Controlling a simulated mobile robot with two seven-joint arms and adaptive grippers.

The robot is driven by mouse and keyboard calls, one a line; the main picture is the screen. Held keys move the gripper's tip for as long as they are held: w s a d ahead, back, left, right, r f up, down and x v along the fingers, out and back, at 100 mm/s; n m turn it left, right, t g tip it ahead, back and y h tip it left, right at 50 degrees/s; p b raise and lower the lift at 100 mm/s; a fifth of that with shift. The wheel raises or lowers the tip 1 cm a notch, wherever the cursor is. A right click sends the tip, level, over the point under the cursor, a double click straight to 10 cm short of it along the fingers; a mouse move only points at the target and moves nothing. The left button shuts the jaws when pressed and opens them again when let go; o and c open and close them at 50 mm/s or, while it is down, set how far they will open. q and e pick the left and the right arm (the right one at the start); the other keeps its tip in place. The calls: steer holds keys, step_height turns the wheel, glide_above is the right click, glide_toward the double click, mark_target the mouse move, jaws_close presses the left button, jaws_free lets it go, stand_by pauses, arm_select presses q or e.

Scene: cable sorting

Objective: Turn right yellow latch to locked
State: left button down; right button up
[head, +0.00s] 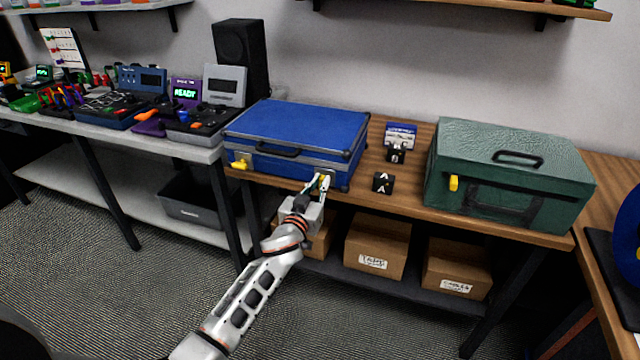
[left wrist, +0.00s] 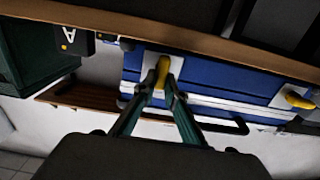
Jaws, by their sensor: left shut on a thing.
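A blue hard case (head: 300,135) with metal edges lies closed on the wooden bench. Its left yellow latch (head: 239,164) lies sideways on its plate; it also shows at the right of the upside-down left wrist view (left wrist: 298,97). The right yellow latch (left wrist: 162,72) points roughly up and down in the left wrist view, across the case's front edge. My left gripper (head: 323,182) is at the front right of the case, its fingers (left wrist: 158,92) shut on the right latch. In the head view the fingers mostly hide that latch. My right gripper is not in view.
A green case (head: 510,165) with its own yellow latch (head: 453,183) stands to the right. Small black blocks (head: 383,182) sit between the cases. A black speaker (head: 241,60) stands behind. Cardboard boxes (head: 377,246) fill the shelf below the bench.

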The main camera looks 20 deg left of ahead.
arm_select(q)
steer(key=shift+m, duration=0.4)
steer(key=shift+d+f+m+b, duration=0.15)
steer(key=shift+d+f+m, duration=0.1)
steer(key=shift+m, duration=2.6)
steer(key=shift+d+f+m+b, duration=0.15)
steer(key=shift+d+f+m, duration=0.05)
steer(key=shift+m, duration=2.7)
steer(key=shift+d+f+m+b, duration=0.15)
steer(key=shift+d+f+m, duration=0.1)
steer(key=shift+m, duration=2.6)
steer(key=c, duration=2.1)
jaws_free()
steer(key=shift+s, duration=0.1)
steer(key=s, duration=1.2)
steer(key=shift+a, duration=0.25)
